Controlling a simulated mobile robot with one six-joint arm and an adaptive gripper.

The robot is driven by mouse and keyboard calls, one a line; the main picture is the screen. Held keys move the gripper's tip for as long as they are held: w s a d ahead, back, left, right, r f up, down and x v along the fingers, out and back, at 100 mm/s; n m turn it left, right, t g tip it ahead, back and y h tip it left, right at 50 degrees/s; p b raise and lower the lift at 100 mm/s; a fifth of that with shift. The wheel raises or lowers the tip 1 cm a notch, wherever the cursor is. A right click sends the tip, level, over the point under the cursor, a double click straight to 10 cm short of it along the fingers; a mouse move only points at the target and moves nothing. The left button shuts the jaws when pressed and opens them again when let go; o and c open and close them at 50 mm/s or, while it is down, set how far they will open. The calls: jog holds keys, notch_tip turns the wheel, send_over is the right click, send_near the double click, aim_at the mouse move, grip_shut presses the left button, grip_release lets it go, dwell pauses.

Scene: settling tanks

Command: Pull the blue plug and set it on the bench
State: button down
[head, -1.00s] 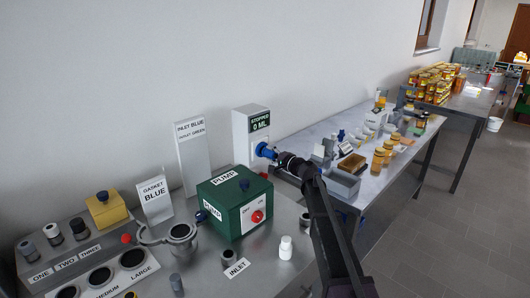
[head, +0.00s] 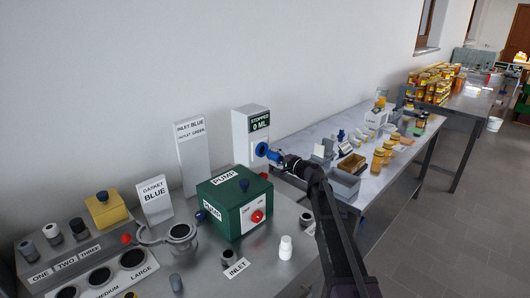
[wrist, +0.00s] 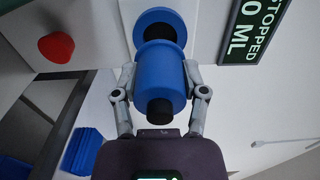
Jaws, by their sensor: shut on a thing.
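The blue plug (head: 273,156) is between the fingers of my gripper (head: 282,160), in front of the white metering box (head: 251,125). In the wrist view, both fingers of my gripper (wrist: 160,90) are shut on the sides of the plug (wrist: 160,72). A blue ring-shaped port (head: 262,149) is on the box. In the wrist view this port (wrist: 145,20) shows a dark opening just beyond the plug. The plug's far end sits close to the opening; I cannot tell if it is fully clear. The steel bench (head: 205,270) is at the lower left.
A green pump box (head: 225,210) with a red knob stands left of my arm. A small white bottle (head: 285,247) stands on the bench near my arm. A light-topped table (head: 325,130) with jars and a grey tray (head: 345,183) lies to the right.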

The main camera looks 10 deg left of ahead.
jog(key=shift+s+d, duration=0.4)
jog(key=shift+d, duration=0.1)
jog(key=shift+s, duration=0.1)
jog(key=shift+s, duration=0.1)
dwell(0.4)
